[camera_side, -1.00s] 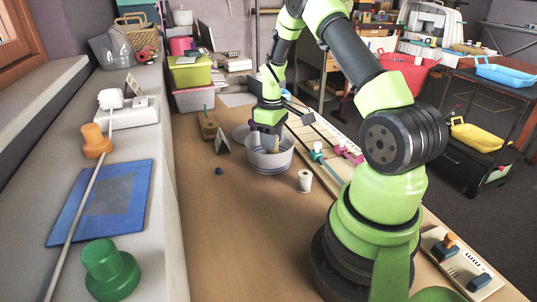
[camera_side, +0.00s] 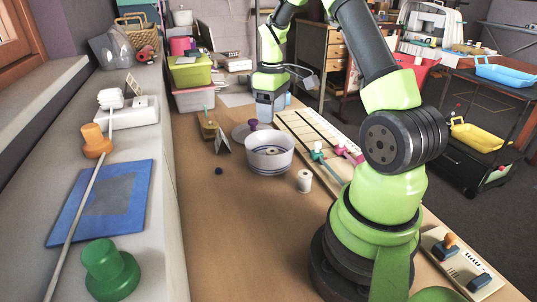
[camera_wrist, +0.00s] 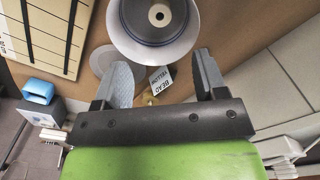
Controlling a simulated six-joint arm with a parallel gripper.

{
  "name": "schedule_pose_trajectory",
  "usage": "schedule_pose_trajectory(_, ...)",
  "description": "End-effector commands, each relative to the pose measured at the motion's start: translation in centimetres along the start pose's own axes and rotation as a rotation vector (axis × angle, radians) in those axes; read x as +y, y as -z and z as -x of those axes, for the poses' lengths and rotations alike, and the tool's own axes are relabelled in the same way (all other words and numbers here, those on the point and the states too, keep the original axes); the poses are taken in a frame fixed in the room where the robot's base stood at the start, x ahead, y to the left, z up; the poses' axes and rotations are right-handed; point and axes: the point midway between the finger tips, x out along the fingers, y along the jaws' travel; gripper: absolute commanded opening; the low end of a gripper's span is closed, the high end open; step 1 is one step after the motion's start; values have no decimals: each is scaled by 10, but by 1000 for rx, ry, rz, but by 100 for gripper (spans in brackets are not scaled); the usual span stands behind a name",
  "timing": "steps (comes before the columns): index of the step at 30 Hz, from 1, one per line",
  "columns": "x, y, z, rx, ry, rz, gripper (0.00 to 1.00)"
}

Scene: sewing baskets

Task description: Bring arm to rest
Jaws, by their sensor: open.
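My gripper (camera_wrist: 164,82) is open, with nothing between its two grey fingers in the wrist view. In the side view the arm's end (camera_side: 268,98) is raised over the table, beyond the white bowl and clear of it. The white bowl with blue bands (camera_side: 268,164) stands upright on the table, and a small pale round piece with a dark centre (camera_side: 272,152) lies inside it. In the wrist view the bowl (camera_wrist: 121,28) is at the top, beyond the fingertips, with the pale piece (camera_wrist: 159,15) inside.
A round lid with a purple knob (camera_side: 252,125) and a folded card (camera_side: 223,144) lie near the bowl. A white spool (camera_side: 304,181) and dark blue bead (camera_side: 219,171) stand nearer. A ruled board (camera_side: 301,130) lies right. The front table is clear.

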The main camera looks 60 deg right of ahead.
Motion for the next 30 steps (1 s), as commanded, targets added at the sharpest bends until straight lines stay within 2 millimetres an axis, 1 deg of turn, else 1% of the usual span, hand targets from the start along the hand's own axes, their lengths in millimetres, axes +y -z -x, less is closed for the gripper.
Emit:
schedule_pose_trajectory(1, 0, 0, 7, 3, -2, 0, 65)
schedule_pose_trajectory(4, -2, 1, 16, 5, -2, -1, 65)
schedule_pose_trajectory(7, -14, 4, 33, 31, -13, -12, 65)
schedule_pose_trajectory(8, -20, 5, 40, 45, -17, -19, 65)
schedule_pose_trajectory(11, -52, 7, 71, 112, -30, -52, 65)
schedule_pose_trajectory(12, -67, 5, 84, 146, -33, -70, 65)
schedule_pose_trajectory(14, -92, 1, 104, 200, -30, -98, 65)
schedule_pose_trajectory(15, -108, -4, 115, 233, -24, -117, 65)
schedule_pose_trajectory(17, -131, -14, 130, 286, -9, -145, 65)
schedule_pose_trajectory(18, -145, -22, 138, 321, 4, -163, 65)
schedule_pose_trajectory(20, -166, -35, 148, 372, 30, -190, 65)
schedule_pose_trajectory(21, -179, -45, 154, 405, 52, -208, 65)
schedule_pose_trajectory(25, -213, -78, 164, 495, 134, -261, 65)
schedule_pose_trajectory(27, -226, -94, 165, 531, 181, -286, 65)
schedule_pose_trajectory(30, -238, -112, 164, 565, 236, -313, 65)
